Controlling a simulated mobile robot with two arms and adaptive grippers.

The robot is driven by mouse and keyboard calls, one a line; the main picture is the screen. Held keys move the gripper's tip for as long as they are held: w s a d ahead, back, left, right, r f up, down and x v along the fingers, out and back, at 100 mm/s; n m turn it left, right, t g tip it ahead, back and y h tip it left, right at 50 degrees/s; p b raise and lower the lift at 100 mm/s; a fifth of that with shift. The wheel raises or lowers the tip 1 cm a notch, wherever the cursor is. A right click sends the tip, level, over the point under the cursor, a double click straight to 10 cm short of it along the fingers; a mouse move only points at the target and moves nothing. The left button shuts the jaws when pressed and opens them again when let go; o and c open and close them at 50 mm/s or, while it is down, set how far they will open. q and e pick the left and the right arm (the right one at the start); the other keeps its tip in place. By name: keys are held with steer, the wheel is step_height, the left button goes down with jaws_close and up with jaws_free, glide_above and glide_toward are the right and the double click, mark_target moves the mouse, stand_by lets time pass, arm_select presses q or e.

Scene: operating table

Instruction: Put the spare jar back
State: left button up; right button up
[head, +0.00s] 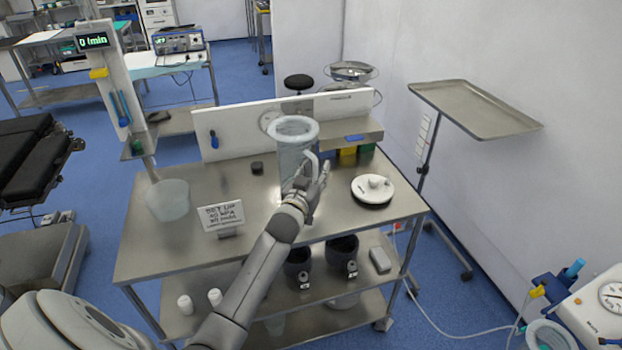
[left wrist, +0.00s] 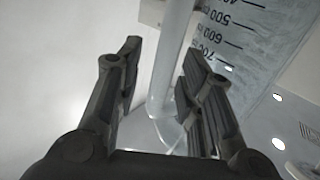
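A clear graduated jar (head: 293,158) with a wide pale rim and a side handle stands upright on the steel table (head: 250,245). My left gripper (head: 316,180) is at its right side, by the handle. In the left wrist view the left gripper (left wrist: 160,52) is open, its two fingers apart. The pale handle (left wrist: 172,70) runs between them, and the jar's wall with printed volume marks (left wrist: 235,45) is just to the right. I cannot tell whether a finger touches the handle. Another translucent jar (head: 168,200) is at the table's left side. My right gripper is not in view.
A small sign (head: 221,216) stands at the front left of the tabletop. A white round lid-like piece (head: 373,188) sits at the right. A small black cap (head: 257,168) lies left of the jar. A low back panel (head: 240,133) and a shelf close off the rear.

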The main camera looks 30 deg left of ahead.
arm_select(q)
steer(key=shift+s, duration=0.35)
steer(key=b+v, duration=0.1)
steer(key=v, duration=1)
steer(key=shift+s, duration=0.2)
steer(key=shift+d, duration=0.15)
